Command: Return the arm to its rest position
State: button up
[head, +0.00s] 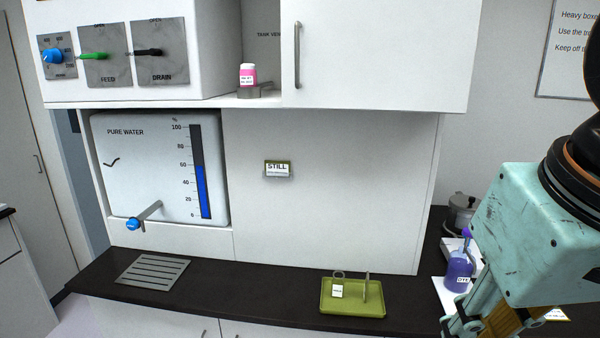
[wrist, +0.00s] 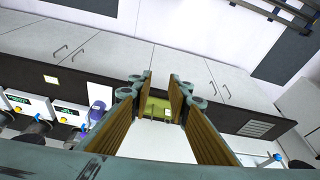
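My arm's teal wrist housing hangs at the right of the head view. Below it, my gripper (head: 468,318) points downward, partly cut off by the bottom edge. In the wrist view my gripper (wrist: 161,88) shows two brown-padded fingers standing apart with nothing between them, so it is open and empty. The green tray (head: 352,308) lies on the dark counter to the left of my gripper in the head view. In the wrist view the tray (wrist: 154,104) shows beyond the fingertips, through the gap.
A purple bottle (head: 458,276) stands close behind and beside my gripper. A metal pot (head: 460,214) is farther back. A blue-ended tap (head: 134,223) juts over the drain grille (head: 153,272). The counter between grille and tray is clear.

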jog(key=shift+s+f, duration=0.25)
jog(key=shift+s, duration=0.55)
jog(key=shift+s+f, duration=0.2)
jog(key=shift+s, duration=0.6)
jog(key=shift+o, duration=0.5)
jog(key=shift+a, duration=0.15)
